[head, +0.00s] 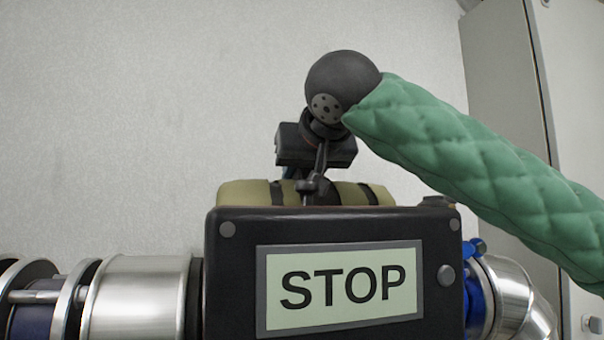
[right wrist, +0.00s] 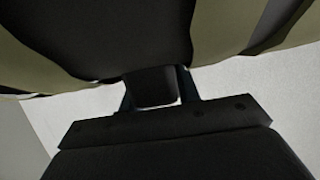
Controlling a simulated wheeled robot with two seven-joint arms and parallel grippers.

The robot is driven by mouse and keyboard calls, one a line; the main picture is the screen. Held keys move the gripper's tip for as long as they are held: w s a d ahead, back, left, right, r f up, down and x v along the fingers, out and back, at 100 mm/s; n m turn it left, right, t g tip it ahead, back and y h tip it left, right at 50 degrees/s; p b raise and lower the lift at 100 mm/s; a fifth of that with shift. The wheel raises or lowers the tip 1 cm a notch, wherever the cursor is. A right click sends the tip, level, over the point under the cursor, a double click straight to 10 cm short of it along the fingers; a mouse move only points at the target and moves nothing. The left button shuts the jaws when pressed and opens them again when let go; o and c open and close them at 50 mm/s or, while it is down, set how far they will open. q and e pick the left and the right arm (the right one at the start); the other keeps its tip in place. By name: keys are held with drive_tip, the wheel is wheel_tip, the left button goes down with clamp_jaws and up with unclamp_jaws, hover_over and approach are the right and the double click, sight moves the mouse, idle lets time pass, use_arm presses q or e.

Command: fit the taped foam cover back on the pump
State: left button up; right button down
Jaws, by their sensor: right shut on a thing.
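The foam cover (head: 246,192) is olive with black tape bands. Its upper part shows above the black STOP box in the head view; the box hides the lower part. It also fills the top of the right wrist view (right wrist: 222,22). My right gripper (head: 312,190) points down at the cover's top from above. In the right wrist view its fingers (right wrist: 158,88) are shut on a small black part at the cover. I cannot make out the pump, nor whether the cover is seated on anything. My left gripper is not in view.
The black box with a STOP plate (head: 340,288) stands in front and blocks the view. A steel pipe (head: 138,298) lies at left, and a steel elbow (head: 515,298) with blue fittings at right. A pale cabinet (head: 510,90) stands at far right. The upper left is free.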

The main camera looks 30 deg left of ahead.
drive_tip(key=shift+s+f, duration=0.1)
drive_tip(key=shift+f, duration=0.1)
drive_tip(key=shift+a+f+b, duration=0.1)
drive_tip(key=shift+f+b, duration=0.2)
drive_tip(key=shift+b, duration=0.05)
drive_tip(key=shift+r, duration=0.15)
drive_tip(key=shift+r+p, duration=1.35)
drive_tip(key=shift+r, duration=1)
drive_tip(key=shift+r+p, duration=0.65)
drive_tip(key=shift+r, duration=0.7)
